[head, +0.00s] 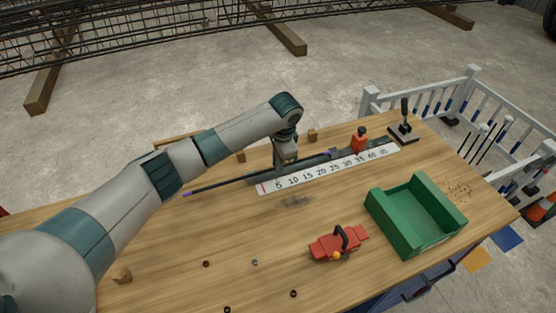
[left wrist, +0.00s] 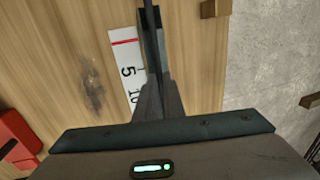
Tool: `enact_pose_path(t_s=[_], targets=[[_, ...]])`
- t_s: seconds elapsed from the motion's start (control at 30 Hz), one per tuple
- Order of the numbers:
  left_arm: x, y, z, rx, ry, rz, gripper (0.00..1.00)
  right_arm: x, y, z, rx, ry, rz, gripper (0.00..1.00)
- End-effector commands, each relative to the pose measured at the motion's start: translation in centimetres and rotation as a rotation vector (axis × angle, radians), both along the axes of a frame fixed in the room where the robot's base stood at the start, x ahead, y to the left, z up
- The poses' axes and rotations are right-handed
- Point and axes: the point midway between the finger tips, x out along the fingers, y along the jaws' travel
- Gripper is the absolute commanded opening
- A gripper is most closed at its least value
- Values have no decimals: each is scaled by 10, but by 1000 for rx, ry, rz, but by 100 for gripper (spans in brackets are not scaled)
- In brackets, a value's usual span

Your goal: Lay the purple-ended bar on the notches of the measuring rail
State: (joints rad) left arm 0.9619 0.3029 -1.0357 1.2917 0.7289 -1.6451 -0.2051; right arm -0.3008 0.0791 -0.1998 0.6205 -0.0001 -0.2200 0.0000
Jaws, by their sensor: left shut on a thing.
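The thin dark bar (head: 225,183) has a purple left end and a purple patch near the middle of the measuring rail. My left gripper (head: 286,164) is shut on the bar and holds it roughly along the rail. The measuring rail (head: 330,168) has a white numbered strip, with a dark rail behind it. In the left wrist view the bar (left wrist: 150,12) runs up from between my fingers (left wrist: 155,85), beside the numbered strip (left wrist: 125,60). Whether the bar touches the notches is hidden by the gripper. My right gripper is out of view.
A red block (head: 360,140) and a black-handled clamp (head: 403,125) stand by the rail's right end. A green tray (head: 385,222) and a red tool (head: 335,245) lie in front.

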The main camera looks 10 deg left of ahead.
Motion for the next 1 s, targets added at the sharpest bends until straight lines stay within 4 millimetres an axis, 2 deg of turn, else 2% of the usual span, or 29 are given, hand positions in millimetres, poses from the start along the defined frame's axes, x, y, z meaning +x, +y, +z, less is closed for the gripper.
enact_pose_path(t_s=[0.33,0.4,0.43,0.77,1.0], targets=[[1,0,-1,0,-1,0,0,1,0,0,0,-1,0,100],[0,0,-2,0,0,-1,21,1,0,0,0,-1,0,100],[0,0,-2,0,0,-1,28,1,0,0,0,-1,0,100],[0,0,-1,1,-1,0,28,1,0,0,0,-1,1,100],[-1,-2,12,-1,-2,-2,28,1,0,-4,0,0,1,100]])
